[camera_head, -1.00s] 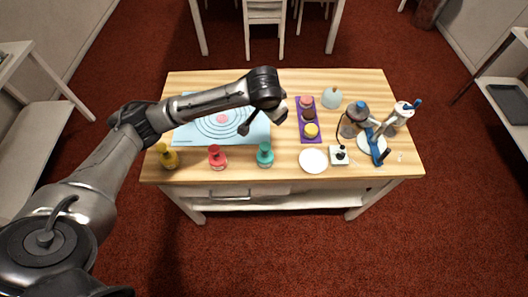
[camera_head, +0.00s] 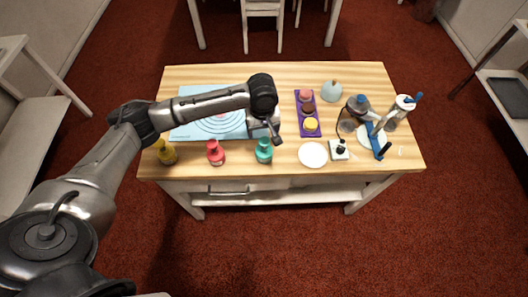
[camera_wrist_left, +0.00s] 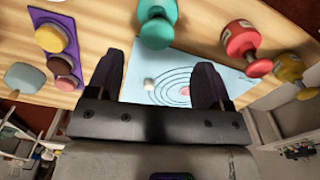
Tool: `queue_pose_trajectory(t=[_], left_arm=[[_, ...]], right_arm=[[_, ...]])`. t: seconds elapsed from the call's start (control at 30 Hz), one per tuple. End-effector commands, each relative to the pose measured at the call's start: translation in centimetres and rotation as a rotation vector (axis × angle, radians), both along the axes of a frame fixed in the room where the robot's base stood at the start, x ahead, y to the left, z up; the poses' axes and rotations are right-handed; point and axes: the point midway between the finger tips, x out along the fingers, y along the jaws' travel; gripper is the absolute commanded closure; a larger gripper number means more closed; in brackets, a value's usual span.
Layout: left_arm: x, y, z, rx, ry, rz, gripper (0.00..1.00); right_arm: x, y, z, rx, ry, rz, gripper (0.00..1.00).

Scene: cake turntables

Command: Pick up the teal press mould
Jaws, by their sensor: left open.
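The teal press mould (camera_head: 264,151) stands upright near the front edge of the wooden table, right of the red mould. In the left wrist view the teal mould (camera_wrist_left: 157,25) shows at the top, beyond the fingertips and roughly in line with the gap. My left gripper (camera_head: 277,137) hangs over the table just behind and right of the teal mould, apart from it. In the wrist view its two fingers (camera_wrist_left: 158,72) are spread with nothing held between them. My right gripper is not in view.
A red mould (camera_head: 215,152) and a yellow mould (camera_head: 166,152) stand left along the front edge. A blue mat (camera_head: 185,128) lies behind them. A purple tray (camera_head: 298,112) with small cakes, a white plate (camera_head: 313,155) and a blue-handled device (camera_head: 376,142) are to the right.

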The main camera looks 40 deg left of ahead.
Motion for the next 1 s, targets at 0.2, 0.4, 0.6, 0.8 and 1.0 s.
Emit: queue_pose_trajectory(t=[0.2,0.4,0.6,0.8,1.0], left_arm=[[0.0,0.0,-3.2,0.000,0.001,0.000,0.26],[0.0,0.0,-4.2,0.001,0.000,-0.002,0.26],[0.1,-0.1,-5.0,0.001,-0.001,-0.002,0.26],[0.2,-0.4,-7.5,0.001,0.001,-0.003,0.26],[0.1,-0.4,-9.4,0.001,0.000,-0.003,0.26]], right_arm=[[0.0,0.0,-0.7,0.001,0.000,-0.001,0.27],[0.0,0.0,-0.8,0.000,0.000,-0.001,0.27],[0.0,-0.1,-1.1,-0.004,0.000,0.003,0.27],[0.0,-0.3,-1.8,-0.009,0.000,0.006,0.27],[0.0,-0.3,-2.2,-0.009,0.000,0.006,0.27]])
